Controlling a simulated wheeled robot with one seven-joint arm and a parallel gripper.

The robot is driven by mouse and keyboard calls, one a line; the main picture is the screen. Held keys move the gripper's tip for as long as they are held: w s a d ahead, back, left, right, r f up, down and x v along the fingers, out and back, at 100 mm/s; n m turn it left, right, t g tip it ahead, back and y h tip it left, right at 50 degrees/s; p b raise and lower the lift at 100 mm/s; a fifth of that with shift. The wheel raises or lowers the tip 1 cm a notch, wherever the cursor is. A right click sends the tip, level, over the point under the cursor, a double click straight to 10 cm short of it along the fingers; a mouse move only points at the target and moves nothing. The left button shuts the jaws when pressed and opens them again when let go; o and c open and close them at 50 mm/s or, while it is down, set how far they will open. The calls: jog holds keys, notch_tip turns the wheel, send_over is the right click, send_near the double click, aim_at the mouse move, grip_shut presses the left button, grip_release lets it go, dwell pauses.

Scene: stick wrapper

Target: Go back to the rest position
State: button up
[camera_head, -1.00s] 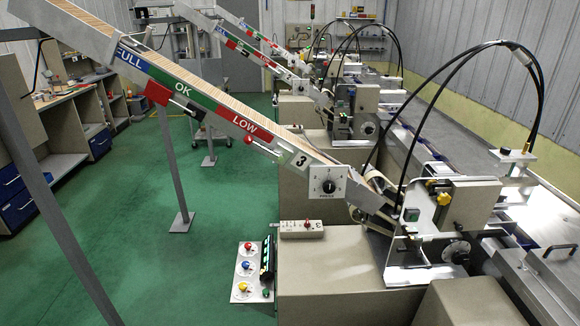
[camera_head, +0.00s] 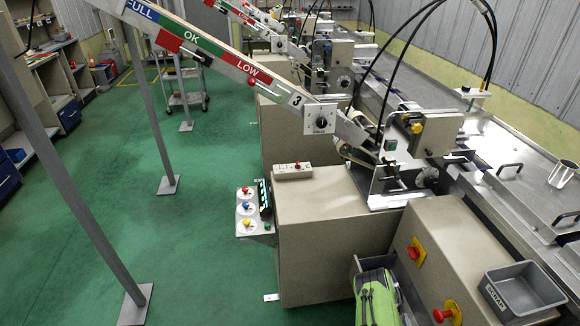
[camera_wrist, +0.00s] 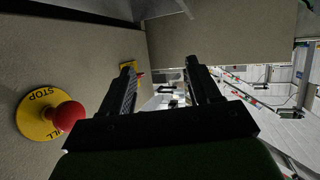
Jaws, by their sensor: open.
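My gripper (camera_wrist: 162,88) shows in the wrist view with its two dark fingers apart and nothing between them. It is beside the beige machine cabinet (camera_wrist: 60,40), which carries a red stop button (camera_wrist: 68,116) on a yellow plate.
The stick wrapper (camera_head: 395,165) with its sloping feed chute (camera_head: 225,62) stands ahead. A grey scrap bin (camera_head: 522,288) sits on the right. A button panel (camera_head: 246,210) juts out at the cabinet's left.

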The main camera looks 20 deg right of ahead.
jog(key=w+d+r+m+g+h+b, duration=0.2)
jog(key=w+d+r+m, duration=0.15)
jog(key=w+r, duration=0.95)
jog(key=w+a+r+g+y+b, duration=0.1)
jog(key=w+a+r, duration=0.1)
jog(key=a+r, duration=0.4)
jog(key=w+a+r+g+y, duration=0.1)
jog(key=w+a+r, duration=0.15)
jog(key=r, duration=0.65)
jog(key=s+a+r+n+y+b, duration=0.1)
jog(key=s+a+r+n+y, duration=0.1)
jog(key=s+a+r, duration=0.3)
jog(key=s+a+r+n+y+b, duration=0.1)
jog(key=s+a+r, duration=0.25)
jog(key=a, duration=0.35)
jog(key=s+a+r+n+g+y, duration=0.1)
jog(key=s+a, duration=0.3)
jog(key=s, duration=0.5)
jog(key=s+a+r+n+g+y+b, duration=0.1)
jog(key=s+a+r+n, duration=0.1)
jog(key=s+a, duration=0.3)
jog(key=s+n, duration=0.1)
jog(key=s, duration=0.3)
jog(key=shift+a+n+g+y, duration=0.3)
jog(key=shift+n+g, duration=0.05)
jog(key=shift+g, duration=0.05)
jog(key=shift+r, duration=0.15)
